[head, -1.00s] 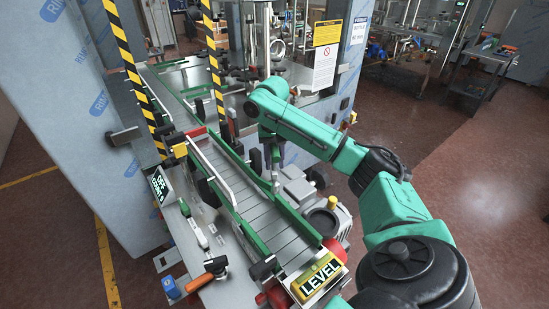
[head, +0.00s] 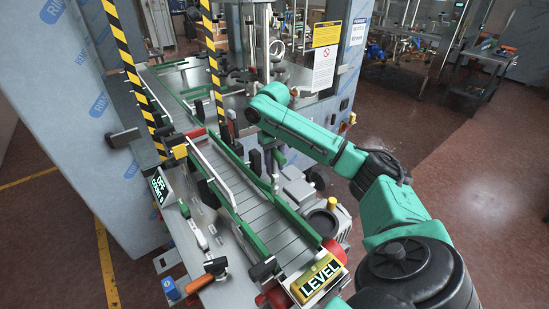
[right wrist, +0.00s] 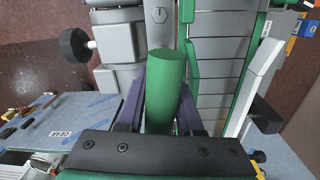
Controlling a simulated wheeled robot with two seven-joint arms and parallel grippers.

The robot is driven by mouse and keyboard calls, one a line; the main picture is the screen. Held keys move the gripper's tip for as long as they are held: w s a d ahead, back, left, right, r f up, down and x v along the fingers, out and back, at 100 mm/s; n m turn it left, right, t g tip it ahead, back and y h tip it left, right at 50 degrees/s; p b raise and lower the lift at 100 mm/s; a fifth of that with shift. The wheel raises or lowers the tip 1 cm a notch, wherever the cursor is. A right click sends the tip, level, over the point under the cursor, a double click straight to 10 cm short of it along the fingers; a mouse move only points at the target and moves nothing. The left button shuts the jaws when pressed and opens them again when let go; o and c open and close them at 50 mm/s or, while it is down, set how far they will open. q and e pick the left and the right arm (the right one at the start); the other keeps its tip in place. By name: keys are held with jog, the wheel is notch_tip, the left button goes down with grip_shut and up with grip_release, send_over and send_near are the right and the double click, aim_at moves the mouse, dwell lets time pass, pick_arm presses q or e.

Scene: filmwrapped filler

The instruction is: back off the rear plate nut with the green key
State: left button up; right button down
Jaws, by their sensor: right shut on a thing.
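My right gripper (right wrist: 163,103) is shut on a green cylinder, which looks like the handle of the green key (right wrist: 167,75). The fingers press on both sides of it, and its rounded end points up in the right wrist view. The key's working end is hidden. In the head view my right arm reaches from the right over the conveyor's far side; its gripper is small and partly hidden there. I cannot make out the rear plate nut in either view. My left gripper is not in view.
Striped posts (head: 133,75) rise at the left. An orange-handled lever (head: 213,268) lies near the front. Open floor is at the right.

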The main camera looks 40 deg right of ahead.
jog(key=n, duration=0.4)
jog(key=shift+d, duration=0.1)
jog(key=shift+n, duration=0.7)
jog(key=n, duration=0.2)
jog(key=shift+n, duration=0.4)
jog(key=shift+m, duration=0.3)
jog(key=shift+r, duration=3.05)
jog(key=shift+d, duration=0.1)
